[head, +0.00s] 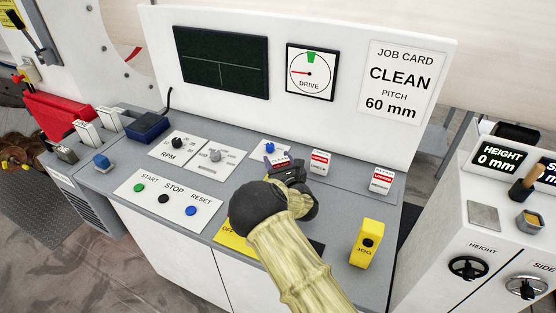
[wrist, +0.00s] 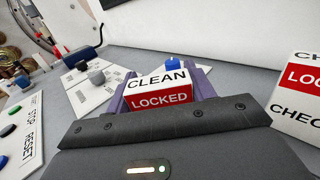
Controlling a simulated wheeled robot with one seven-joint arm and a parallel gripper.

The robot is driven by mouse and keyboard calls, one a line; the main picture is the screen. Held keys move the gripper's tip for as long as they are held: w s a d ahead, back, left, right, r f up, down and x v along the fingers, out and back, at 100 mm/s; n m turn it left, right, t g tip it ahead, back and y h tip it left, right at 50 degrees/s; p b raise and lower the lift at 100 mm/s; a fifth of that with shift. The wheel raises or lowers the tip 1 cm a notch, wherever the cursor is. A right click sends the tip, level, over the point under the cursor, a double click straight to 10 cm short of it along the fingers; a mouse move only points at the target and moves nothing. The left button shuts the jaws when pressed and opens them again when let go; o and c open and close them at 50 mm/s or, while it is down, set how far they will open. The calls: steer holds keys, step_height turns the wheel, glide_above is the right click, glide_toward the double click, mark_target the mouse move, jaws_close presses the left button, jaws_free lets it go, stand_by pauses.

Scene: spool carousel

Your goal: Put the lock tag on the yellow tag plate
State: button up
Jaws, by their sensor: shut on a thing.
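The lock tag (wrist: 158,88), a white block with a red band reading CLEAN and LOCKED, sits between my gripper's purple fingers (wrist: 162,84) in the wrist view. My gripper (head: 281,161) is shut on it, above the rear part of the grey console top in the head view. The tag shows there only as a small part with dark lettering (head: 279,158). The yellow tag plate (head: 233,240) lies on the console nearer the front, left of my forearm.
Two other red-and-white tags stand right of my gripper, one close (head: 319,163) and one farther (head: 383,180). A yellow JOG box (head: 367,243) stands at the front right. A START/STOP/RESET button panel (head: 165,199) lies left of the plate. The white upright panel (head: 340,50) bounds the back.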

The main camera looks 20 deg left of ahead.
steer(key=shift+f, duration=0.2)
steer(key=o, duration=1)
steer(key=shift+w, duration=0.15)
steer(key=shift+a, duration=0.1)
steer(key=shift+s+r, duration=0.15)
steer(key=shift+s, duration=0.15)
steer(key=shift+r, duration=0.1)
steer(key=shift+s+d+f, duration=0.25)
steer(key=shift+d, duration=0.25)
steer(key=b+v, duration=0.2)
steer(key=v, duration=0.8)
steer(key=shift+r+b, duration=0.1)
steer(key=shift+b, duration=0.3)
steer(key=shift+s+d, duration=0.25)
steer(key=shift+s, duration=0.15)
